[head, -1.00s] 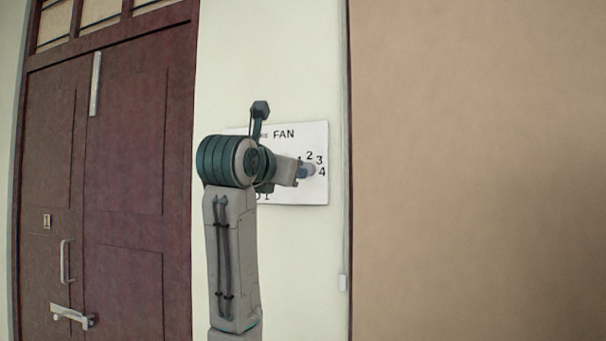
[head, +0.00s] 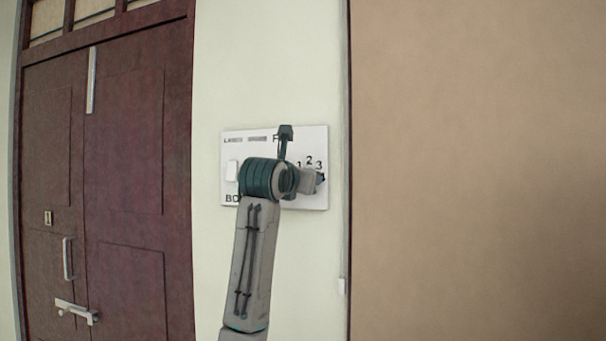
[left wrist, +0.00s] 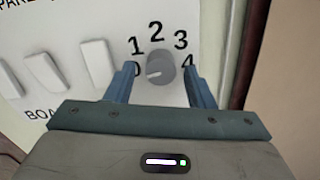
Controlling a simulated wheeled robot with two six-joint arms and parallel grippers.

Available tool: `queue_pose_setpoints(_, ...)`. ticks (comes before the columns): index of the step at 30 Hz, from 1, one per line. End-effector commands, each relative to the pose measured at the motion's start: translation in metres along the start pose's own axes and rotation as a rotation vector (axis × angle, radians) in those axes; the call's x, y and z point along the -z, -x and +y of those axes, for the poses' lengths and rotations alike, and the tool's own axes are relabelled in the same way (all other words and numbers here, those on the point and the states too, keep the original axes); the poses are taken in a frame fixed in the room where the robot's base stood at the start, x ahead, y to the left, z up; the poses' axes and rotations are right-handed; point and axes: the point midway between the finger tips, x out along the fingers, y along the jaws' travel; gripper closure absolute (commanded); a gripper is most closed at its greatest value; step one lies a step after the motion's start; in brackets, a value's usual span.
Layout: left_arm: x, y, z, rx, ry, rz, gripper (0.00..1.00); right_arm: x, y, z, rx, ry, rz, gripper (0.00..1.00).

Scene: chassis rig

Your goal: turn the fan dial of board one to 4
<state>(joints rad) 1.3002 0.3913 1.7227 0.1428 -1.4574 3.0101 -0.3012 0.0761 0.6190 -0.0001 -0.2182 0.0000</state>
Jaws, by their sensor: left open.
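The white board (head: 230,187) is fixed to the pale wall and bears the word FAN, partly covered. In the left wrist view its grey round fan dial (left wrist: 161,66) has the numbers 0 to 4 around it. The dial's light mark points to the lower left, toward 0. My left gripper (left wrist: 159,73) is open, with one blue finger on each side of the dial and a gap to it. In the head view my left gripper (head: 320,181) hides the dial and the 4. My right gripper is not in view.
White rocker switches (left wrist: 97,63) stand left of the dial; one switch (head: 232,170) also shows in the head view. A dark red door (head: 125,180) is at the left. A brown surface (head: 475,170) fills the right, beyond the wall's edge.

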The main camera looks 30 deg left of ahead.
Motion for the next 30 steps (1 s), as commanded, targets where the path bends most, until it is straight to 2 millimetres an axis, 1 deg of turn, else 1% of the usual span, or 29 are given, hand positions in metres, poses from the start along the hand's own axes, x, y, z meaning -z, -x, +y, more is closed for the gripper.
queue_pose_setpoints(4, 0.001, 0.0, 0.0, 0.0, 0.0, 0.0, 0.51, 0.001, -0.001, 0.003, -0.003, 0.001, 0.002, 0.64)
queue_pose_setpoints(8, 0.001, 0.0, 0.0, 0.0, 0.0, 0.0, 0.77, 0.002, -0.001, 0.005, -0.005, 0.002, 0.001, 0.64)
queue_pose_setpoints(9, 0.0, 0.0, 0.0, 0.0, 0.0, 0.0, 0.85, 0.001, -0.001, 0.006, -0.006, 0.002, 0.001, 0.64)
queue_pose_setpoints(11, 0.0, 0.0, 0.0, 0.0, 0.0, 0.0, 0.96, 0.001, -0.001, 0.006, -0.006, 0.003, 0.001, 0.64)
queue_pose_setpoints(17, 0.001, 0.0, 0.0, 0.0, -0.008, 0.001, 0.96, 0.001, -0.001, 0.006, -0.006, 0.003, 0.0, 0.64)
queue_pose_setpoints(22, 0.002, 0.0, 0.0, 0.001, -0.053, 0.001, 0.96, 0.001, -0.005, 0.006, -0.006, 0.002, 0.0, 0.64)
queue_pose_setpoints(26, 0.002, 0.0, 0.0, 0.001, -0.125, 0.001, 0.96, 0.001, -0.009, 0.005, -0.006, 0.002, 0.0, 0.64)
queue_pose_setpoints(30, 0.002, 0.0, 0.001, 0.0, -0.233, 0.001, 0.96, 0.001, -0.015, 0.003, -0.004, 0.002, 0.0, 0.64)
